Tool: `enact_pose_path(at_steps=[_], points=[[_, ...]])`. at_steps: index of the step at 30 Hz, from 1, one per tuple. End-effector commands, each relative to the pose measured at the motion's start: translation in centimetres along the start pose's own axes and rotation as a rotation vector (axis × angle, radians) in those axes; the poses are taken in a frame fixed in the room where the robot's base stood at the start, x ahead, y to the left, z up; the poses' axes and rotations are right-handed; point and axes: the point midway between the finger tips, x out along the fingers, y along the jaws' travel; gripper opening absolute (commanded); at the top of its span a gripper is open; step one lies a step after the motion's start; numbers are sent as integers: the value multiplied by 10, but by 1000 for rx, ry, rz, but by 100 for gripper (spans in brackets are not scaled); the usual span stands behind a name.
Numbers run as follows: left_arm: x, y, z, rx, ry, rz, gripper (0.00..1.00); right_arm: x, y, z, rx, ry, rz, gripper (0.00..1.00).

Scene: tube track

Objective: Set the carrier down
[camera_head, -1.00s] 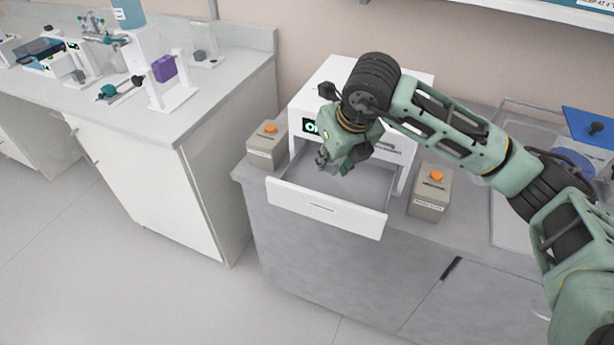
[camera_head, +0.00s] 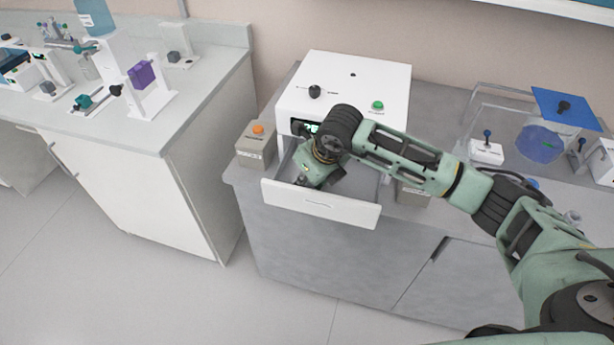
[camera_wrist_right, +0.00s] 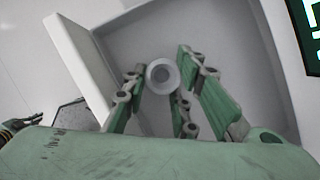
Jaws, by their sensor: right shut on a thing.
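The carrier (camera_wrist_right: 162,76) is a small round grey piece with a ring-shaped rim, seen end-on in the right wrist view. My right gripper (camera_wrist_right: 160,88) is shut on it, with the green-and-grey fingers on both sides. In the head view, my right gripper (camera_head: 302,181) points down into the open drawer (camera_head: 318,203) of a white machine (camera_head: 345,85). The carrier is hidden there behind the gripper and the drawer front. I cannot tell whether it touches the drawer floor.
A grey box with an orange button (camera_head: 257,130) stands left of the drawer. A similar box (camera_head: 412,194) on the right is mostly behind my arm. A clear-walled station with a blue plate (camera_head: 566,108) is at the right. A lab bench (camera_head: 150,130) stands at the left.

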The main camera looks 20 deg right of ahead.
Motion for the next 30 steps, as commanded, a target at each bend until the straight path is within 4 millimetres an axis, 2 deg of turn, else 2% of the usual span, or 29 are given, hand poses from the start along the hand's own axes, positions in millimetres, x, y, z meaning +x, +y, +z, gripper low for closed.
enact_pose_path(at_steps=[12,13,15,25,27,30], points=[[4,-4,-2,-2,3,-5,0,7,0,-3,-1,-1,0,0],[3,-4,-2,-2,4,-5,0,6,0,-2,0,-1,0,27],[3,-4,-3,-2,4,-5,0,6,0,-2,0,-1,1,33],[1,-4,-3,-2,5,-5,0,4,0,-2,0,-1,0,34],[-3,-4,-4,-2,5,-5,0,1,0,0,0,-1,0,34],[4,-4,-4,-2,6,-5,0,-10,0,0,0,-4,1,34]])
